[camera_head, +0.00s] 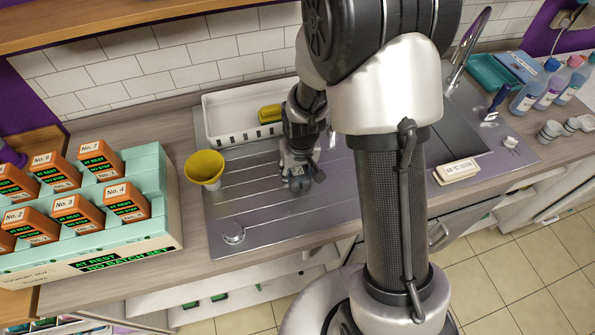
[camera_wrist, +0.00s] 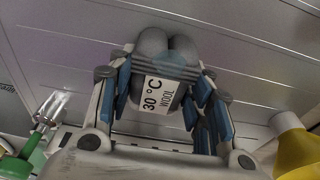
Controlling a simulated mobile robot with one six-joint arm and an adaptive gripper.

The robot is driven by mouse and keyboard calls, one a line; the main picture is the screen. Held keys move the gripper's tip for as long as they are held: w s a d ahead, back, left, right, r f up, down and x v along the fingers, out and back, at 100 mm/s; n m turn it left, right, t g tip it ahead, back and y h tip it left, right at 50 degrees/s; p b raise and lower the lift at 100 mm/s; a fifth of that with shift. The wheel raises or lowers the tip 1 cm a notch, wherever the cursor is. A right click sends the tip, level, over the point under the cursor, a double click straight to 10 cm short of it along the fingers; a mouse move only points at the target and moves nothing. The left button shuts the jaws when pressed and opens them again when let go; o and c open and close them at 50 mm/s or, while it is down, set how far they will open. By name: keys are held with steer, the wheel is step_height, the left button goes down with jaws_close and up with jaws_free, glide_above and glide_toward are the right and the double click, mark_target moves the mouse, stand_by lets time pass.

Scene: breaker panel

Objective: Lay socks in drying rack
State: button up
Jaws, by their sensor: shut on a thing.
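My gripper (camera_wrist: 165,105) is shut on a rolled pair of grey socks (camera_wrist: 167,50) with a white tag reading "30 °C WOOL". In the head view my gripper (camera_head: 299,168) holds the grey socks (camera_head: 300,185) over the ribbed metal drainboard (camera_head: 245,182); I cannot tell whether they touch it. A white slotted bin (camera_head: 218,131), possibly the drying rack, stands behind and left of my gripper. A yellow item (camera_head: 269,114) lies in it, partly hidden by my arm. Rolled grey-white items (camera_head: 550,131), perhaps socks, lie at the right of the counter.
A yellow funnel (camera_head: 204,168) stands left of my gripper, with a metal knob (camera_head: 232,233) in front. A mint box (camera_head: 160,215) with orange blocks is at far left. A cream block (camera_head: 457,172), bottles (camera_head: 527,91) and a teal tray (camera_head: 490,75) are right.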

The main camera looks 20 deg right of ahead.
steer(key=o, duration=1.5)
steer(key=shift+r, duration=0.1)
